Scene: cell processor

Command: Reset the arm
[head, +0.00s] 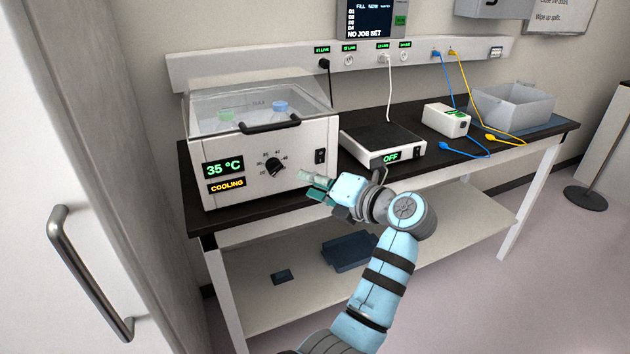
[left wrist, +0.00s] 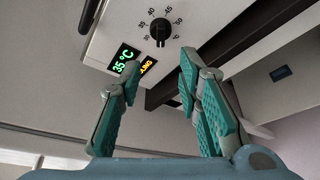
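My left arm reaches up from the bottom of the head view. My left gripper (head: 308,184) is in front of the bath's front panel, to the lower right of the dial (head: 275,168). In the left wrist view the two teal fingers of the gripper (left wrist: 160,68) are apart with nothing between them. Beyond them are the dial (left wrist: 160,30) and the display (left wrist: 124,60) reading 35 °C. I cannot tell any contact with the panel. My right gripper is not in view.
The white bath (head: 222,140) has a clear lid, with a green-capped and a blue-capped bottle inside. A flat device (head: 382,146) reading OFF, a small white box (head: 446,119) and a grey bin (head: 512,105) stand along the dark bench. A door handle (head: 90,270) is at left.

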